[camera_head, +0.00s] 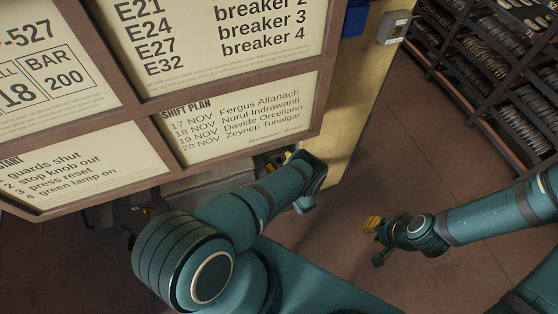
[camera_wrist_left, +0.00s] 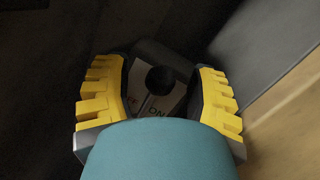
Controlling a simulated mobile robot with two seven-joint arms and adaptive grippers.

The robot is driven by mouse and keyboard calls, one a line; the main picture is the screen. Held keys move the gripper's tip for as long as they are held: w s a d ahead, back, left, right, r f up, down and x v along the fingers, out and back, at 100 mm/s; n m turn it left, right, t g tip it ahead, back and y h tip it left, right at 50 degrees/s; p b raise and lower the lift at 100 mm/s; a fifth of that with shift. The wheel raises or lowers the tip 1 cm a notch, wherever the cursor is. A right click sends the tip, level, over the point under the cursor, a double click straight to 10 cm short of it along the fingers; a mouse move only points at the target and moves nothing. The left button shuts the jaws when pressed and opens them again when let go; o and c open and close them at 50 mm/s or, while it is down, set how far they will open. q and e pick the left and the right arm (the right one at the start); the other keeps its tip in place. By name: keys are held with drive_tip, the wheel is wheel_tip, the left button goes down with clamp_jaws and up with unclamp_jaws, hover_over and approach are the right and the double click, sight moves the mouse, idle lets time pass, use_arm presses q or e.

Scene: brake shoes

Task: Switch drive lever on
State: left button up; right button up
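The drive lever shows in the left wrist view as a round black knob (camera_wrist_left: 160,79) in front of a pale label plate (camera_wrist_left: 158,105) with partly hidden lettering and a red mark. My left gripper (camera_wrist_left: 160,95) is open, with one yellow-padded finger on each side of the knob in the picture. I cannot tell whether they touch it. In the head view my left gripper (camera_head: 287,156) is mostly hidden behind its own wrist, beside the panel's lower right edge. My right gripper (camera_head: 376,241) is open and empty above the floor.
A framed notice board (camera_head: 235,115) with several printed sheets fills the upper left and hides much behind it. A yellowish post (camera_head: 365,85) carries a small grey box (camera_head: 393,27). Racks of parts (camera_head: 490,55) stand at upper right. Brown floor (camera_head: 420,150) is clear between.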

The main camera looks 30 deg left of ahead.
use_arm(q)
wheel_tip(320, 180, up, 10)
idle(0.7)
